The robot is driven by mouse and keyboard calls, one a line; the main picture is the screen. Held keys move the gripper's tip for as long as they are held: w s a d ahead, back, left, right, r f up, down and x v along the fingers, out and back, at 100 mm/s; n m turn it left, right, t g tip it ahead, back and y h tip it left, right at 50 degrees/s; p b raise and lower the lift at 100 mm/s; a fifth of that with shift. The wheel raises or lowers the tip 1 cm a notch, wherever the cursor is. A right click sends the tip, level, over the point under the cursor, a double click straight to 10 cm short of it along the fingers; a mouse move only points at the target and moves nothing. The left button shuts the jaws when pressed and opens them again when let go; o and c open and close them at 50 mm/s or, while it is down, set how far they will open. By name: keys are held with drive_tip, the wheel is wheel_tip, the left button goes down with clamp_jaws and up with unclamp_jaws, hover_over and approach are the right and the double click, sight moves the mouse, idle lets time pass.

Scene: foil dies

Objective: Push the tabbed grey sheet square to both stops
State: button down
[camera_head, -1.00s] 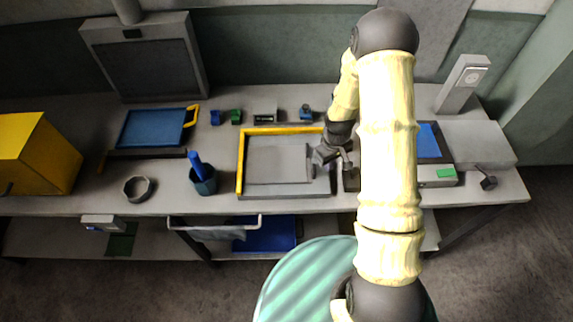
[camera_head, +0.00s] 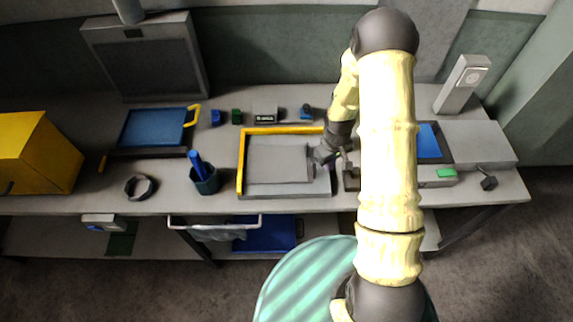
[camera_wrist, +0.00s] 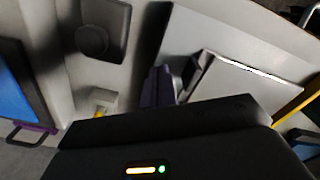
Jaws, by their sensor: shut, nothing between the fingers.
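The grey sheet (camera_head: 277,164) lies flat in a shallow grey fixture (camera_head: 288,192). A yellow stop bar (camera_head: 240,166) runs along the fixture's left side and another (camera_head: 283,130) along its back. A grey strip shows between the sheet and the back bar. The sheet's left edge is close to the left bar; I cannot tell if they touch. My gripper (camera_head: 320,156) is shut and empty, low at the sheet's right edge beside the upright tab (camera_head: 309,163). In the wrist view the dark fingers (camera_wrist: 160,87) are beside the tab (camera_wrist: 195,73) and the pale sheet (camera_wrist: 243,88); contact is unclear.
A blue-handled cup (camera_head: 204,180) and a dark ring (camera_head: 139,187) stand left of the fixture. Small blocks (camera_head: 236,117) line the back. A dark block (camera_head: 351,179) stands just right of my gripper. My arm hides part of the bench's right side.

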drive_tip(key=shift+f+b, duration=0.7)
drive_tip(key=shift+f, duration=0.25)
idle(0.5)
drive_tip(key=shift+a+r, duration=0.1)
drive_tip(key=shift+a, duration=0.05)
idle(0.8)
drive_tip(key=shift+a, duration=0.45)
drive_tip(key=shift+a, duration=0.75)
